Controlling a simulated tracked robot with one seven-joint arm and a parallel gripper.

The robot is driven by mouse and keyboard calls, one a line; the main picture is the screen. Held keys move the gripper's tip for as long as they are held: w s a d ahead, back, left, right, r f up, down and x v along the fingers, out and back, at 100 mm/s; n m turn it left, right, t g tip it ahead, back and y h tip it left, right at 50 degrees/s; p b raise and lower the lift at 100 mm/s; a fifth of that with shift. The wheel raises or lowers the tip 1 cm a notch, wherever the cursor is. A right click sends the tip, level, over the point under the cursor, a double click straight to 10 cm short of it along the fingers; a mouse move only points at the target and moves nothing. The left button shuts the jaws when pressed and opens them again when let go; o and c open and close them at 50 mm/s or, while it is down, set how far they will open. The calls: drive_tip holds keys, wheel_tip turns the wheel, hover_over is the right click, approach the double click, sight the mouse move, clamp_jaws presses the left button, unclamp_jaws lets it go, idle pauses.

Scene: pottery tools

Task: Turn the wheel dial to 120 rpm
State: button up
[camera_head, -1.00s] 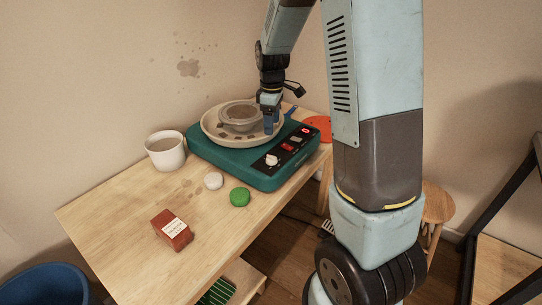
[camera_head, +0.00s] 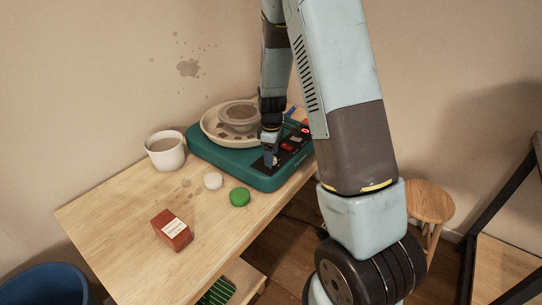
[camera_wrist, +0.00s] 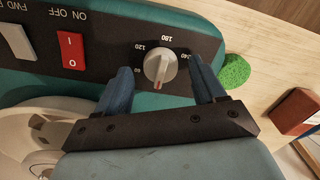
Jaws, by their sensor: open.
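The teal pottery wheel (camera_head: 218,163) stands on the wooden table, with a black control panel on its right side. In the wrist view, the light grey dial (camera_wrist: 160,65) sits on the panel (camera_wrist: 100,40). Its red mark is on the edge facing my gripper's palm, opposite the printed 180; 120 is printed to the left and 240 to the right. My gripper (camera_wrist: 161,68) is open, with one blue finger on each side of the dial; I cannot tell whether they touch it. In the head view, my gripper (camera_head: 270,159) is at the panel and mostly hides the dial.
A red on/off switch (camera_wrist: 72,50) and a white switch (camera_wrist: 18,41) lie left of the dial. A green sponge-like disc (camera_head: 240,197), white lump (camera_head: 213,181), mug (camera_head: 166,151) and red-brown box (camera_head: 171,229) are on the table.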

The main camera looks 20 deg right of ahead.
drive_tip(key=shift+f, duration=0.4)
drive_tip(key=c, duration=1)
